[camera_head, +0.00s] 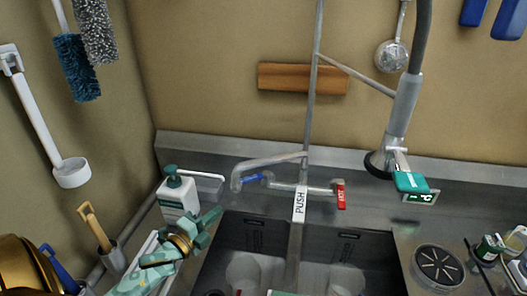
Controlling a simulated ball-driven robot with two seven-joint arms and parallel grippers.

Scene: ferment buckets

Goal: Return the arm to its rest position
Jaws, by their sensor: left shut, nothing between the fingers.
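My left gripper (209,220), teal with a gold ring behind it, is at the lower left, by the left rim of the sink (222,240). Its fingers are shut and hold nothing. The teal-patterned forearm behind it comes in from the lower left. The gripper shows just below and in front of a white pump bottle (176,196) with a green top; I cannot tell whether they touch. My right gripper is not in view.
A faucet with blue and red handles (341,195) stands behind the sink. A spray hose (402,110) hangs at the right above a teal display device (411,183). A round drain-like disc (438,265) and small jars (489,247) are at the right. A brush holder (113,257) is at the left.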

